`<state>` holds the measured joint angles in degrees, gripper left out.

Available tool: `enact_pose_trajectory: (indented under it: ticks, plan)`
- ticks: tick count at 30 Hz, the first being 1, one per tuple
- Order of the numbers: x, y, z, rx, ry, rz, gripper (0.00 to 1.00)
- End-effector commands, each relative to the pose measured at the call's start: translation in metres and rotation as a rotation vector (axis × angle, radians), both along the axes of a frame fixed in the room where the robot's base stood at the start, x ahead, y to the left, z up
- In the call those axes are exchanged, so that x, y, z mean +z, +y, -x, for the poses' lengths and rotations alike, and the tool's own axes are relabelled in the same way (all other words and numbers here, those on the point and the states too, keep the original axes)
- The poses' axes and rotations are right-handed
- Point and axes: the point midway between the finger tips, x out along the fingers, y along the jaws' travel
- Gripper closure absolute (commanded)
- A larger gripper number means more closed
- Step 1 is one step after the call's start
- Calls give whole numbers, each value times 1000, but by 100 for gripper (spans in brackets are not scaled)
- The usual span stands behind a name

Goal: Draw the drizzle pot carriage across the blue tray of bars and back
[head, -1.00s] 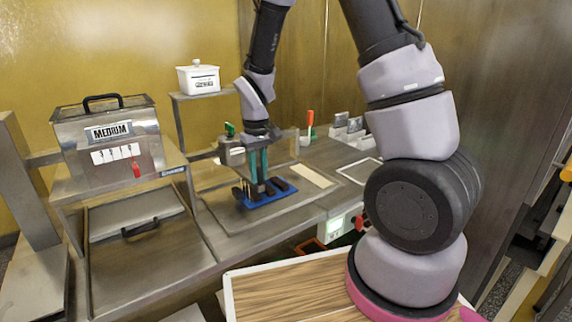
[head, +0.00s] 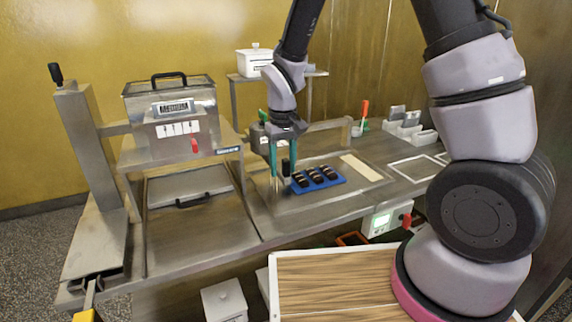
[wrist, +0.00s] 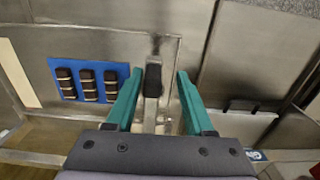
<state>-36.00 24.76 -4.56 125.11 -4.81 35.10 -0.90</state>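The blue tray (head: 326,189) lies flat on the steel bench with a row of 3 dark bars (head: 316,177); pale stripes cross the bars. The tray also shows at left in the wrist view (wrist: 69,64). My gripper (head: 283,174) points down just left of the tray. Its teal fingers are apart, with a black upright handle (wrist: 153,80) between them in the wrist view, nearer the left finger, with a gap on the right. The handle stands on a narrow metal piece, apparently part of the drizzle pot carriage. The carriage body is mostly hidden behind my wrist.
A steel tank marked MEDIUM (head: 172,108) stands left on a raised shelf above a lidded steel section (head: 190,190). A white lidded pot (head: 254,61) sits on a back shelf. A pale strip (head: 361,167) lies right of the tray. A green-lit control box (head: 384,221) is on the front edge.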

Motion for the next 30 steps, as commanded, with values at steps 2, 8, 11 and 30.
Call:
enact_pose_trajectory:
  ticks: [2,8,11,30]
  plan:
    - [0,-1,-1,-2,0,1,45]
    - [0,-2,-1,-3,-2,2,45]
    - [5,-2,-2,-3,-3,1,45]
    - [105,-1,-1,-2,-2,2,45]
